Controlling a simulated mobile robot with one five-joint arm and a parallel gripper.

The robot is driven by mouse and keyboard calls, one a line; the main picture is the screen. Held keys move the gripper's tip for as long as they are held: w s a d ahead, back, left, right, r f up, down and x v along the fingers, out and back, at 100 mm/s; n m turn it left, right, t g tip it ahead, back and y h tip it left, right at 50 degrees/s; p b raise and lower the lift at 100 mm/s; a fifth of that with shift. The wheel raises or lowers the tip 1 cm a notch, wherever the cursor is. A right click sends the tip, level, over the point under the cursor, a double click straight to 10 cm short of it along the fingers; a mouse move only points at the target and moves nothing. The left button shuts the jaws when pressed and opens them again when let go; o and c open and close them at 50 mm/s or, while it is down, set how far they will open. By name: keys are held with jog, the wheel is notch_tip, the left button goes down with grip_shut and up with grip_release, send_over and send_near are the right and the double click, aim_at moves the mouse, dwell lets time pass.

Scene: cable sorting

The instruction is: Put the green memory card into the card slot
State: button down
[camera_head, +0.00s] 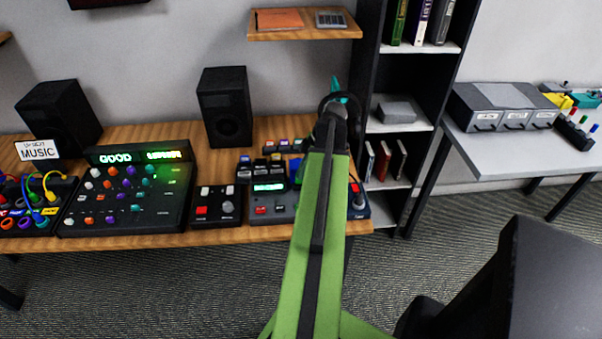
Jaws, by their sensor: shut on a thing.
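My green arm reaches up the middle of the head view, over the right end of the wooden desk. Its dark end, with a teal part (337,88) above it, hides most of my gripper. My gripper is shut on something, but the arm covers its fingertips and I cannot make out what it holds. A dark device with a small green display (269,187) and black blocks on top stands just left of the arm. I cannot make out a card slot on it. Several small coloured pieces (279,147) stand behind it. The green memory card cannot be made out.
A small box with a red button (214,205) and a large knob panel (130,190) stand to the left. A black speaker (225,107) is behind. A dark shelf unit (366,60) rises close right of the arm. A grey table (530,150) is farther right.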

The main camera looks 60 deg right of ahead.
jog(key=shift+f, duration=0.15)
jog(key=shift+f+b, duration=0.5)
jog(key=shift+b, duration=0.15)
jog(key=shift+f, duration=0.1)
jog(key=shift+f+b, duration=0.4)
jog(key=shift+b, duration=0.1)
jog(key=c, duration=1.5)
grip_release()
jog(key=shift+c, duration=0.7)
jog(key=o, duration=0.3)
jog(key=shift+r, duration=0.1)
